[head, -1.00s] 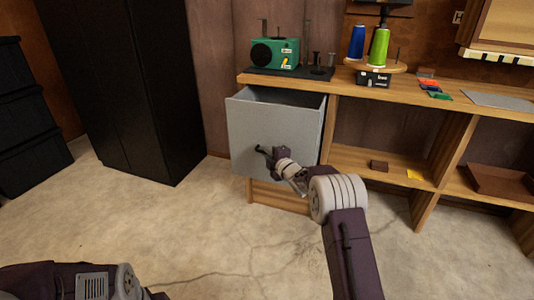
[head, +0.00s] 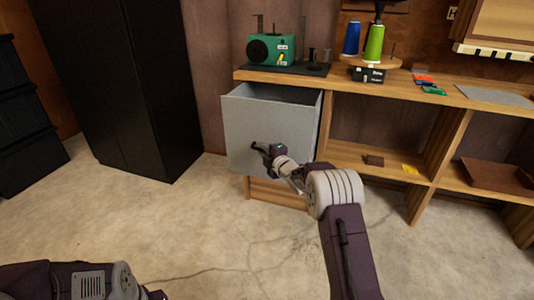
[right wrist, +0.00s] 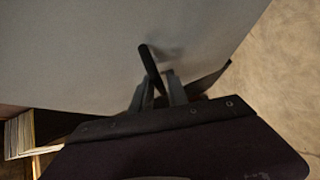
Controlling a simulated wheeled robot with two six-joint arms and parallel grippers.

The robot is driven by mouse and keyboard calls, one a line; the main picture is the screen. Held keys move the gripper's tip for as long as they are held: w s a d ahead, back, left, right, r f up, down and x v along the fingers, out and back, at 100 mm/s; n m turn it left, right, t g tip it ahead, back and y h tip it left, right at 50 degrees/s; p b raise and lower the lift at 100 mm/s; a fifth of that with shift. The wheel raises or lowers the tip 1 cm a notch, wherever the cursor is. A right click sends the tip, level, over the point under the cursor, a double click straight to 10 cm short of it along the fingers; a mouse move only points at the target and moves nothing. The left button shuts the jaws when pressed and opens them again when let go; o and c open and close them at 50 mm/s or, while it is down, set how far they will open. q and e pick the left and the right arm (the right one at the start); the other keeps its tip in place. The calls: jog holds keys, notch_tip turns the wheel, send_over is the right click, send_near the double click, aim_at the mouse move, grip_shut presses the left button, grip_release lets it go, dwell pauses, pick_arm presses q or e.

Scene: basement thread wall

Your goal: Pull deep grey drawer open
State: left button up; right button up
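The deep grey drawer (head: 250,130) sits in the left end of the wooden bench and stands partly pulled out, its open top showing a hollow inside. Its flat grey front also fills much of the right wrist view (right wrist: 80,50). A dark bar handle (head: 258,147) is on the front. My right gripper (head: 271,151) is at this handle. In the right wrist view the handle (right wrist: 150,65) runs down between the two fingers (right wrist: 157,92), which look closed around it. Of my left arm only part shows at the bottom left; its fingers are not visible.
A wooden bench top (head: 450,92) carries a green radio (head: 272,49), a blue spool (head: 352,39) and a green spool (head: 374,43). Open shelves (head: 390,165) lie to the right. A black cabinet (head: 115,90) stands left. The floor (head: 190,230) before the drawer is clear.

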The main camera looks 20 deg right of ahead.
jog(key=p+v, duration=0.3)
jog(key=v, duration=0.5)
jog(key=shift+s, duration=0.4)
